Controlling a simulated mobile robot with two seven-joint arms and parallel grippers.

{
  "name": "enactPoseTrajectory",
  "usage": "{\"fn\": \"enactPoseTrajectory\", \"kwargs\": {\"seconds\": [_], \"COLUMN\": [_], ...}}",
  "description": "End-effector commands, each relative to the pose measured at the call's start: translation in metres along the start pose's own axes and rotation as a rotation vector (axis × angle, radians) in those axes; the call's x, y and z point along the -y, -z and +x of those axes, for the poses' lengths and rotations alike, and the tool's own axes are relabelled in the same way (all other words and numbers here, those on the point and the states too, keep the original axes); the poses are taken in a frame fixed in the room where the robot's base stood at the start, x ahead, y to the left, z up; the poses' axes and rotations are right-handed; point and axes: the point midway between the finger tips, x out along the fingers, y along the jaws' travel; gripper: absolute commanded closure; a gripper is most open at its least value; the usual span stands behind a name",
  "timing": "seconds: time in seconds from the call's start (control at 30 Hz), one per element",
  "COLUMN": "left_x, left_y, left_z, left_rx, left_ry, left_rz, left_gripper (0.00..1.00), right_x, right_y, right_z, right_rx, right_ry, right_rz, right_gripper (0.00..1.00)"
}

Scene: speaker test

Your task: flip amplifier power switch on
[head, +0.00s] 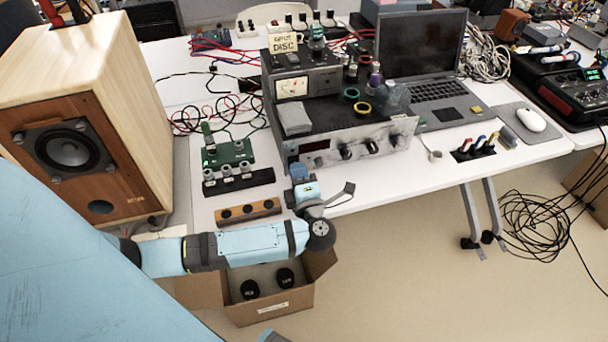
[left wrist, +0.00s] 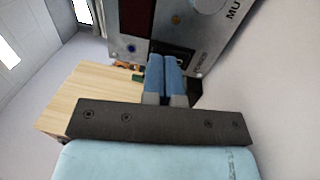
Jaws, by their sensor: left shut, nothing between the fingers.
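The amplifier (head: 360,138) is a silver-fronted unit with knobs and a dark display, at the front edge of the white table. My left gripper (head: 298,168) is shut and empty at the lower left of its front panel. In the left wrist view, the shut blue fingers (left wrist: 165,60) point at the amplifier's panel (left wrist: 185,20), over a black switch surround (left wrist: 184,50) marked with small lettering. The fingers hide much of the switch, so I cannot tell its position or whether they touch it. My right gripper is not in view.
A wooden speaker (head: 70,150) stands at the left. A green circuit board (head: 228,155) and a wooden block with holes (head: 248,211) lie left of my gripper. A cardboard box (head: 270,305) is below my forearm. A laptop (head: 420,55) sits right of the amplifier.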

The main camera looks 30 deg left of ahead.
Motion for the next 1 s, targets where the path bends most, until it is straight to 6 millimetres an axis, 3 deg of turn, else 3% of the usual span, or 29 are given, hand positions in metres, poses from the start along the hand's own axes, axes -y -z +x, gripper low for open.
{"fn": "enactPoseTrajectory", "kwargs": {"seconds": [0.47, 0.73, 0.8, 1.0], "left_x": [-0.001, -0.012, -0.005, -0.005], "left_y": [0.002, -0.002, -0.003, -0.003], "left_z": [0.002, 0.006, 0.007, 0.006], "left_rx": [0.000, -0.001, 0.003, 0.004], "left_ry": [0.001, 0.063, 0.050, 0.051], "left_rz": [0.001, -0.005, -0.006, -0.006], "left_gripper": [1.00, 1.00, 1.00, 1.00], "right_x": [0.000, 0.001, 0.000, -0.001], "right_y": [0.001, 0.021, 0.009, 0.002], "right_z": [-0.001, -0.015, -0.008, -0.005], "right_rx": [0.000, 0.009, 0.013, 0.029], "right_ry": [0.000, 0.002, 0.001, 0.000], "right_rz": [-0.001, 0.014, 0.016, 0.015], "right_gripper": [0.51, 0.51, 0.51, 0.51]}}
